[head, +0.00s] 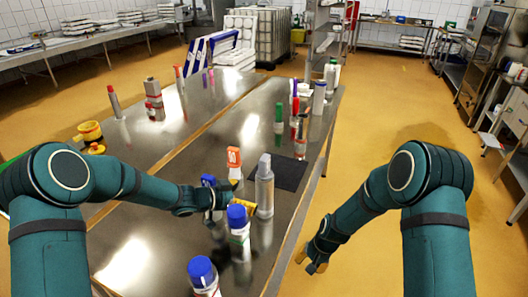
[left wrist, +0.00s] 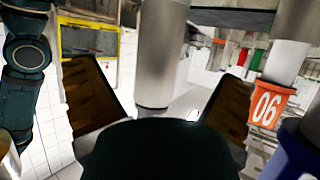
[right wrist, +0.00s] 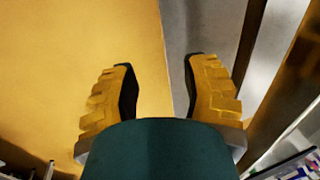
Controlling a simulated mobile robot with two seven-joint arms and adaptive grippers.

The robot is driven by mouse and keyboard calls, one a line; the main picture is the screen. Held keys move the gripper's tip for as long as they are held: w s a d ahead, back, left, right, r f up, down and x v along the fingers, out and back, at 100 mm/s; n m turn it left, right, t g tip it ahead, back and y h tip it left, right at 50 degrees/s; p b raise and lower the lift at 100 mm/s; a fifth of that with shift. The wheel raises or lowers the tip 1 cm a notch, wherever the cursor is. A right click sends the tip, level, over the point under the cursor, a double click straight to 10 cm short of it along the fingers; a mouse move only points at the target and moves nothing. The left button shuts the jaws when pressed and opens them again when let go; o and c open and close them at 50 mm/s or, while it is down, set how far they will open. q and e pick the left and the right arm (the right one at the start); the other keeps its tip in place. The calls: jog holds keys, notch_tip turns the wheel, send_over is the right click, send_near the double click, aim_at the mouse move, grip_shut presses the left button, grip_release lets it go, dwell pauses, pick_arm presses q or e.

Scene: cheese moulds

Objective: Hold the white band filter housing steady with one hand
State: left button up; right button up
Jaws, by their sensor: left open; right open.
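A grey cylindrical housing (head: 264,190) with a narrower top stands upright on the steel table; I take it as the filter housing, though a white band is not clear on it. My left gripper (head: 244,204) is open just left of it. In the left wrist view the grey housing (left wrist: 161,55) shows between the spread fingers of the left gripper (left wrist: 158,97); I cannot tell whether either finger touches it. My right gripper (head: 316,267) is open and empty, low beside the table's right edge. The right wrist view shows its spread fingers (right wrist: 163,85) over the floor.
A blue-capped bottle (head: 238,222) stands close in front of the housing, another (head: 203,275) nearer. An orange-labelled piece (head: 234,160) is behind left, also in the left wrist view (left wrist: 268,105). A dark mat (head: 291,174) lies right of the housing. Several cylinders stand farther back.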

aim_at(258, 195)
jog(key=w+r+m, duration=0.3)
jog(key=w+r, duration=1.4)
jog(key=r, duration=0.2)
jog(key=w+a+r+g+h, duration=0.15)
jog(key=a+r, duration=0.25)
jog(key=r, duration=0.7)
jog(key=s+a+n, duration=0.1)
jog(key=a, duration=0.2)
jog(key=s+a+r+n, duration=0.1)
jog(key=a, duration=0.2)
jog(key=s+a+r+n+h, duration=0.1)
jog(key=a+n, duration=0.1)
jog(key=a, duration=0.1)
jog(key=shift+s+a+t, duration=0.1)
jog(key=shift+a+t, duration=0.15)
jog(key=shift+s+a, duration=0.15)
jog(key=shift+a, duration=0.1)
pick_arm(q)
jog(key=shift+d+f, duration=0.1)
jog(key=shift+d, duration=0.05)
pick_arm(e)
jog(key=shift+a+r+n, duration=0.1)
jog(key=shift+n, duration=0.2)
pick_arm(q)
jog(key=x, duration=0.7)
jog(key=shift+w+d, duration=0.1)
